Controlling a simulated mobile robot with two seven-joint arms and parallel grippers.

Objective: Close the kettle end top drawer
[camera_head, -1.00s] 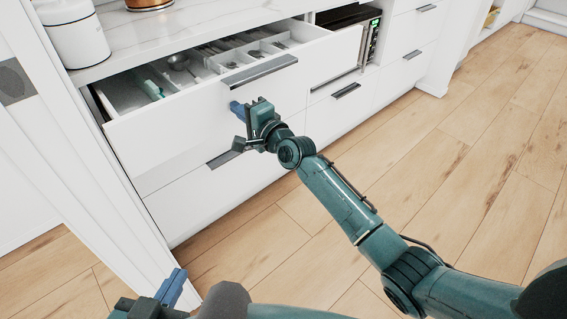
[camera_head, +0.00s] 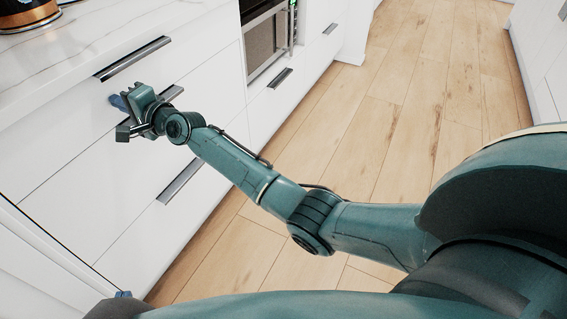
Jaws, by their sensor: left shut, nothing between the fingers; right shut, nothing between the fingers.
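The top drawer (camera_head: 70,110) at the kettle end is white with a dark bar handle (camera_head: 132,58). It sits below the counter edge, and none of its inside shows; its front looks in line with the cabinet. My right gripper (camera_head: 117,103) is shut and empty, its blue fingers at the drawer fronts below that handle. I cannot tell whether they touch. My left gripper (camera_head: 122,294) is shut, with only a small blue part showing at the bottom edge.
A copper-coloured kettle (camera_head: 28,14) stands on the marble counter (camera_head: 80,38), cut off by the frame. Lower drawers with dark handles (camera_head: 180,182) lie below. A microwave (camera_head: 267,42) is built in to the right. The wooden floor (camera_head: 400,110) is open.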

